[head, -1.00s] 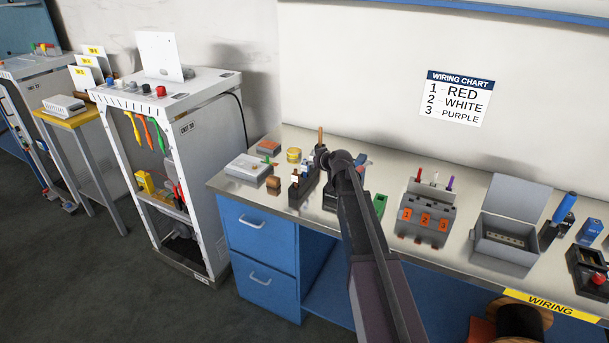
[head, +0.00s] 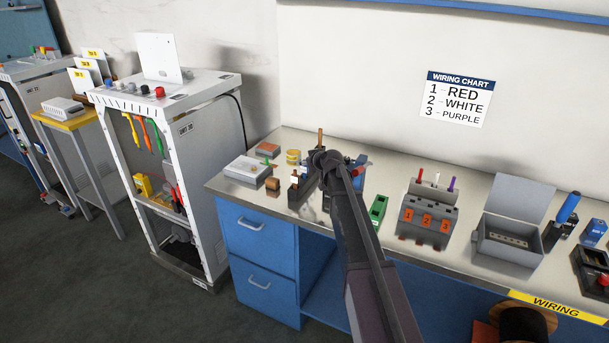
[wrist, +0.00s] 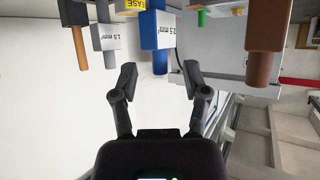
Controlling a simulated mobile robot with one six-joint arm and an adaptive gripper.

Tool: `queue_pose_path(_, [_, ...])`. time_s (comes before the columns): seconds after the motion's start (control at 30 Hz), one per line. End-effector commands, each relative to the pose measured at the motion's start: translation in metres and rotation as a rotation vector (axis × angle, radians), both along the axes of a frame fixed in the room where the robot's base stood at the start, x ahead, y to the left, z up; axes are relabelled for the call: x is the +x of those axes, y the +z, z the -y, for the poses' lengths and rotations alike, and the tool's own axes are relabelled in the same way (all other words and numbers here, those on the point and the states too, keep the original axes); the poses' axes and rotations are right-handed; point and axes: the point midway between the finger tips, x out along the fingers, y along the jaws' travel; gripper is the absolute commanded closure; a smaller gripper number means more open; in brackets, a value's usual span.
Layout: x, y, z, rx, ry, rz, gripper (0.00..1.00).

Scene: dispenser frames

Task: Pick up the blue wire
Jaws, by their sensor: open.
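In the wrist view a blue block (wrist: 163,28) marked "2.5 mm²" has a short blue wire end (wrist: 160,62) sticking out of it, pointing down in that picture. My gripper (wrist: 160,74) is open, with one fingertip to each side of the blue wire in the picture. Nothing is held, and I cannot tell how far the wire is from the fingers in depth. In the head view my arm covers the gripper. A blue block (head: 361,160) shows just right of my wrist on the bench.
In the wrist view a grey-tipped block (wrist: 106,38) marked "1.5 mm²" stands left of the blue one, and a brown peg (wrist: 263,60) is at right. In the head view the bench holds a green holder (head: 378,208), a numbered grey rack (head: 428,215) and an open grey box (head: 508,242).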

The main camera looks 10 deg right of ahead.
Motion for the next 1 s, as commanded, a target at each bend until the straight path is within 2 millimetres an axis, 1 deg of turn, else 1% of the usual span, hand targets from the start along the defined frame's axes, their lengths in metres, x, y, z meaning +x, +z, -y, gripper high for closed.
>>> queue_pose_path(0.03, [0.0067,-0.0054,-0.0017,0.0,0.0,0.0,0.41])
queue_pose_path(0.2, [0.0135,-0.0083,-0.0044,0.001,0.0,0.0,0.41])
queue_pose_path(0.77, [0.0131,-0.0076,-0.0056,0.0,0.001,0.0,0.41])
queue_pose_path(0.8, [0.0131,-0.0077,-0.0056,0.0,0.001,0.0,0.53])
queue_pose_path(0.87, [0.0131,-0.0077,-0.0056,0.0,0.001,0.0,0.7])
queue_pose_path(0.9, [0.0131,-0.0077,-0.0056,0.0,0.001,0.0,0.82])
queue_pose_path(0.97, [0.013,-0.0076,-0.0057,0.0,0.001,0.0,1.0])
queue_pose_path(1.0, [0.0131,-0.0077,-0.0057,0.0,0.001,0.0,1.0])
